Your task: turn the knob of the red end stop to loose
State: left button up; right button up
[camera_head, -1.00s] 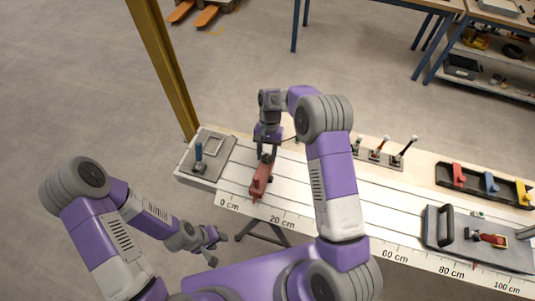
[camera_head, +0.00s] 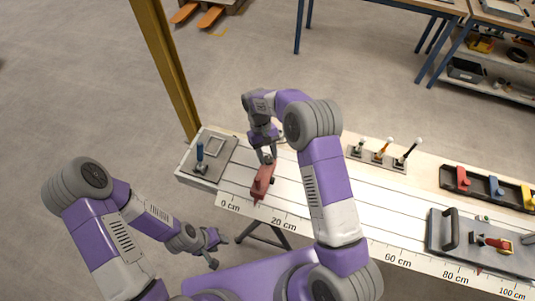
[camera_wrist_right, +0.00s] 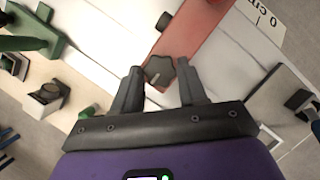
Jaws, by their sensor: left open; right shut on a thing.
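The red end stop (camera_head: 262,184) lies across the white slotted bed near the 0 to 20 cm end of the scale. It also shows in the right wrist view (camera_wrist_right: 200,32). Its dark lobed knob (camera_wrist_right: 159,71), with a pale mark on it, sits between the fingers of my right gripper (camera_wrist_right: 160,78). The right gripper (camera_head: 268,158) is shut on the knob and comes from above and behind the stop. In the head view the fingers mostly hide the knob. My left gripper (camera_head: 215,250) is open and empty, low in front of the bed, away from it.
A grey plate with a blue-handled clamp (camera_head: 199,151) is at the bed's left end. Several levers (camera_head: 382,151) stand along the back edge. A black tray (camera_head: 482,196) with coloured parts and a plate with a black handle (camera_head: 449,228) are at the right.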

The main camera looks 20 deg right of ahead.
dwell(0.4)
jog(key=o, duration=1.1)
jog(key=shift+c, duration=0.2)
jog(key=v, duration=0.7)
jog(key=shift+r, duration=0.35)
